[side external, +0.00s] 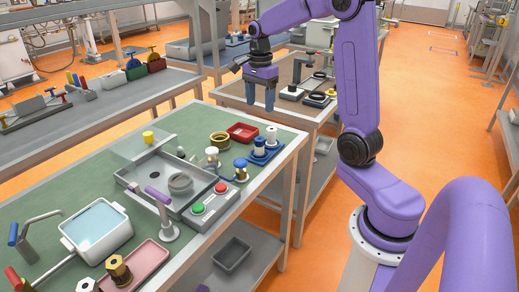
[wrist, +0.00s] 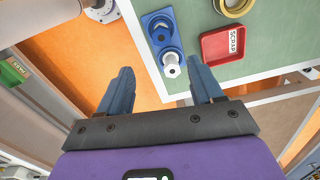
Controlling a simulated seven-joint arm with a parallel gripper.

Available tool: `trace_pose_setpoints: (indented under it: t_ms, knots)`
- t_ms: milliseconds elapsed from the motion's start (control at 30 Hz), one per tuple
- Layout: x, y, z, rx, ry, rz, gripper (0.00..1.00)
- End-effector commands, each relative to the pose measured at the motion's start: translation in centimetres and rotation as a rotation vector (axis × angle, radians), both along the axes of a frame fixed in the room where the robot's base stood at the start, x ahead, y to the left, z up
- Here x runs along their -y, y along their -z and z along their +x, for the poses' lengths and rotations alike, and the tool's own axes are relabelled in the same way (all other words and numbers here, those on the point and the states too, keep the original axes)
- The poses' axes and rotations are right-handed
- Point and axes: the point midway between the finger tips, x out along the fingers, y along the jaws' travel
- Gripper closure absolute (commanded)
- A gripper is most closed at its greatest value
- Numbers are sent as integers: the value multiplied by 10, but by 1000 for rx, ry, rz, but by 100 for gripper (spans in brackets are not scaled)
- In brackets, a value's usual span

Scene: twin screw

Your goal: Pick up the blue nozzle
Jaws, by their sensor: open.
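A blue holder (side external: 266,157) stands near the far right corner of the green bench, with two upright pieces in it. One piece (side external: 260,144) looks blue with a pale top, and the other (side external: 271,136) is whiter. In the wrist view the holder (wrist: 151,17) is at the upper middle, with the two pieces seen from above. My gripper (side external: 261,106) is open and empty, fingers down, above and beyond the bench corner. In the wrist view the holder lies ahead of the open fingers (wrist: 161,69), apart from them.
A red scrap tray (side external: 243,132) and a brass ring (side external: 219,140) stand close by the holder. A valve with a blue top (side external: 240,164) is on its near side. A grey fixture tray (side external: 160,172) fills the bench's middle. Another table (side external: 232,90) with parts is behind.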

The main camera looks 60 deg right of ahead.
Motion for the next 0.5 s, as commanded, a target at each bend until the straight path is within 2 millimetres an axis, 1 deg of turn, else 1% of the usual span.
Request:
trace_pose_setpoints:
  t_ms: [33, 300, 400, 500]
  knots:
    - [0, 11, -1, -6, 0, 2, 34]
    - [0, 62, -1, -5, -2, 2, 34]
    - [0, 77, -1, -4, -3, 1, 34]
    - [0, 87, 0, -2, -3, 0, 34]
